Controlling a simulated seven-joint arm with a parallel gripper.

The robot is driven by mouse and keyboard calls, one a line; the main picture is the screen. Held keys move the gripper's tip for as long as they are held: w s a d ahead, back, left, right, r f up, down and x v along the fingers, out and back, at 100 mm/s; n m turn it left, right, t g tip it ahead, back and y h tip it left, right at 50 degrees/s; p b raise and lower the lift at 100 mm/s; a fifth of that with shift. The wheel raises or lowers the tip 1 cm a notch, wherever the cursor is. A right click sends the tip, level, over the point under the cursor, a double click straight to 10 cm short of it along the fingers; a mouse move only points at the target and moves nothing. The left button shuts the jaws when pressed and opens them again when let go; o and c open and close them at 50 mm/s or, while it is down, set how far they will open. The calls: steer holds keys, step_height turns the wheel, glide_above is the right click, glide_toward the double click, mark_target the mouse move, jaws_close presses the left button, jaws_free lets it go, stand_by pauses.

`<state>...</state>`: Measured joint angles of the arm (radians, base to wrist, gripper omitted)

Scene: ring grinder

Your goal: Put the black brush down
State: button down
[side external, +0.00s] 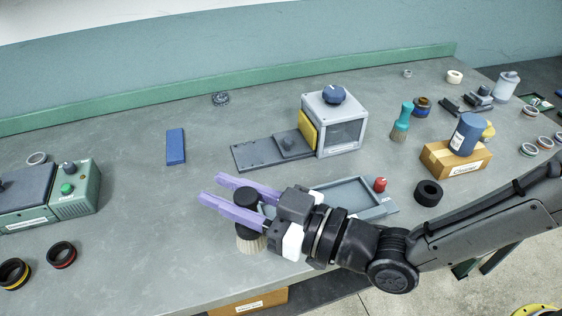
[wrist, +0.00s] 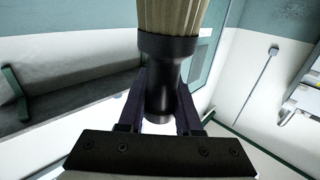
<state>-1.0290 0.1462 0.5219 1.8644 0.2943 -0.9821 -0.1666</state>
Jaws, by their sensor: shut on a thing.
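The black brush (side external: 245,202) has a dark round handle and pale bristles, which point down toward the grey bench (side external: 130,232). My gripper (side external: 222,196), with purple fingers, is shut around the brush's handle near the front of the bench. In the wrist view the brush (wrist: 168,60) stands between the two fingers (wrist: 162,110), its bristles running out of the top of the picture. The bristle tips are low over or at the bench top; I cannot tell whether they touch it.
A grey tray (side external: 385,210) lies right of my gripper. Behind stand a grinder box with a blue knob (side external: 342,103) and a blue block (side external: 175,147). A teal brush (side external: 402,120) stands further right. Dark rings (side external: 62,255) and a green machine (side external: 78,189) are at left. The bench left of my gripper is clear.

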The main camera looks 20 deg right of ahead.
steer(key=w+d+m+t+h, duration=0.25)
steer(key=d+m+h, duration=0.2)
steer(key=d, duration=1.05)
steer(key=w+d+m+t+h, duration=0.1)
steer(key=w+d+m+h, duration=0.4)
steer(key=d, duration=1)
steer(key=w+d+m+t+h, duration=0.15)
steer(key=d+h, duration=0.55)
steer(key=d, duration=0.7)
steer(key=w+f, duration=1.2)
steer(key=w, duration=0.2)
steer(key=shift+w+f, duration=0.3)
steer(key=shift+f, duration=0.15)
steer(key=c, duration=0.6)
jaws_free()
